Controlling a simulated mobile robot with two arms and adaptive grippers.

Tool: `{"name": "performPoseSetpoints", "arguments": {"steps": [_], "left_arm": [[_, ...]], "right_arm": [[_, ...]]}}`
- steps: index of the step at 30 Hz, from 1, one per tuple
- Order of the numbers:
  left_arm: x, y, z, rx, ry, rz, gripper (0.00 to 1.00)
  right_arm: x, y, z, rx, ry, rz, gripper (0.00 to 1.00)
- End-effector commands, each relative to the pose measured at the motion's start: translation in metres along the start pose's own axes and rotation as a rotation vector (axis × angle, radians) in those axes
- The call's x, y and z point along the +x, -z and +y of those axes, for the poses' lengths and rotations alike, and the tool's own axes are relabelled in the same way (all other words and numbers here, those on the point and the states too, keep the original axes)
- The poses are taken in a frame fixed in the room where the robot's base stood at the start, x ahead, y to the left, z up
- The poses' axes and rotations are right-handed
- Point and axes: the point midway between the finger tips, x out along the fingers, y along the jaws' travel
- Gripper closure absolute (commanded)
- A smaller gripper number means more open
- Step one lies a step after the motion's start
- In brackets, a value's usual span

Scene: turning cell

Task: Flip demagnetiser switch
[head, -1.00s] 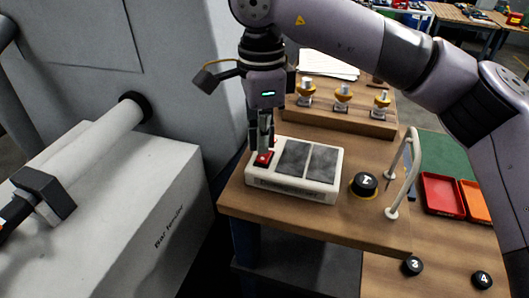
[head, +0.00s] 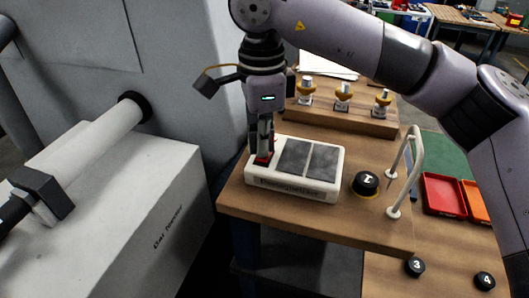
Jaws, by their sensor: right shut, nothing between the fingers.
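The demagnetiser (head: 320,190) is a low white box with two dark grey plates on top. It lies on the wooden bench top. Its red switch (head: 262,160) is at the left end of its top, partly covered by my right gripper. My right gripper (head: 263,153) points straight down with its fingers shut and nothing between them. The fingertips are at the switch and appear to touch it. Which way the switch is set cannot be told. My left gripper is not in view.
A black round knob (head: 365,183) and a white upright handle (head: 411,170) are right of the demagnetiser. Tool holders stand on a wooden rack (head: 350,119) behind. A red tray (head: 443,194) is at the right. The bar feeder (head: 150,215) fills the left.

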Motion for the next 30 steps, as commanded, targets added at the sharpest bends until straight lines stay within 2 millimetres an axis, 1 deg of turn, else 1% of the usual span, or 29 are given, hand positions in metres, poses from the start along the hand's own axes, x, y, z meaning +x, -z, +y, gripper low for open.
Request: {"name": "performPoseSetpoints", "arguments": {"steps": [22, 26, 30], "left_arm": [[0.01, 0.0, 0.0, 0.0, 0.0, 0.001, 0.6], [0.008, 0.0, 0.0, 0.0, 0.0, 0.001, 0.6], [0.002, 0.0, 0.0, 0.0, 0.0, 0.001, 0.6]], "right_arm": [[0.013, 0.0, 0.0, 0.0, -0.001, 0.0, 1.0], [0.011, 0.0, 0.0, 0.0, -0.002, 0.001, 1.0], [0.003, 0.0, 0.0, 0.0, -0.002, 0.001, 1.0]]}}
